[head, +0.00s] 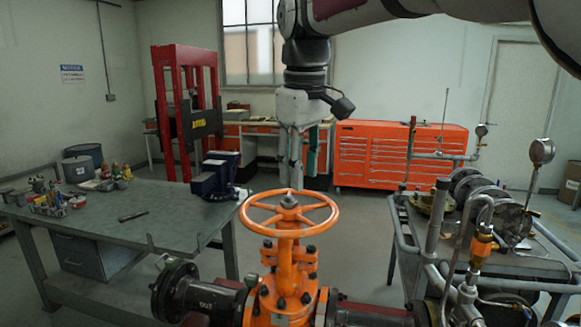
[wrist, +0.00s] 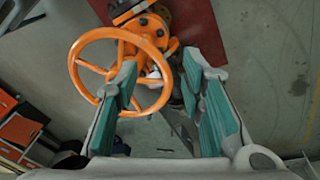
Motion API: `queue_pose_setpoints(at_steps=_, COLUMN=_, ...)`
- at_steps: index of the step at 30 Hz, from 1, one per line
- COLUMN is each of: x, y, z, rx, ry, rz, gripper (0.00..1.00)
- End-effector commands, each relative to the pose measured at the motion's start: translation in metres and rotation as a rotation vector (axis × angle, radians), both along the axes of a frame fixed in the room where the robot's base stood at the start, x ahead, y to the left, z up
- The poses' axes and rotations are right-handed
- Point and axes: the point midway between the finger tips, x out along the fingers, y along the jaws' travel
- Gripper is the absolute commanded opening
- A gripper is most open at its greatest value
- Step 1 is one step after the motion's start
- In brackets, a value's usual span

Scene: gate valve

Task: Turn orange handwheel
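The orange handwheel (head: 289,203) sits flat on top of an orange gate valve (head: 285,290) in the head view's lower middle. It also shows in the wrist view (wrist: 84,45), left of centre. My gripper (head: 292,186) points down, its fingertips appearing just above the wheel's hub and far rim. In the wrist view my gripper (wrist: 161,72) is open and empty. Its left finger overlaps the inside of the wheel, and the wheel's right rim shows between the two teal-padded fingers. I cannot tell whether either finger touches the wheel.
A grey workbench (head: 150,220) with a blue vise (head: 215,175) stands left. A metal cart (head: 510,260) with pipes and gauges stands right. Dark pipes (head: 215,300) run off both sides of the valve. A red press (head: 188,110) and orange tool cabinet (head: 385,155) stand behind.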

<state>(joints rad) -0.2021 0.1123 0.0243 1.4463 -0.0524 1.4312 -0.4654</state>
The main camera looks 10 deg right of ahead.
Motion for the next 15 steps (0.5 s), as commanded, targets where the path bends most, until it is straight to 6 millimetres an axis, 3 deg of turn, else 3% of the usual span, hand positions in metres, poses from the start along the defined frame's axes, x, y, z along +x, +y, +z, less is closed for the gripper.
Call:
queue_pose_setpoints(at_steps=1, x=0.0, y=0.0, z=0.0, rx=0.0, ry=0.0, rz=0.0, gripper=0.34)
queue_pose_setpoints(at_steps=6, x=0.007, y=0.003, z=-0.013, rx=-0.075, ry=0.019, rz=0.106, gripper=0.0)
queue_pose_setpoints(at_steps=15, x=0.049, y=0.035, z=-0.07, rx=-0.594, ry=0.181, rz=0.841, gripper=0.0)
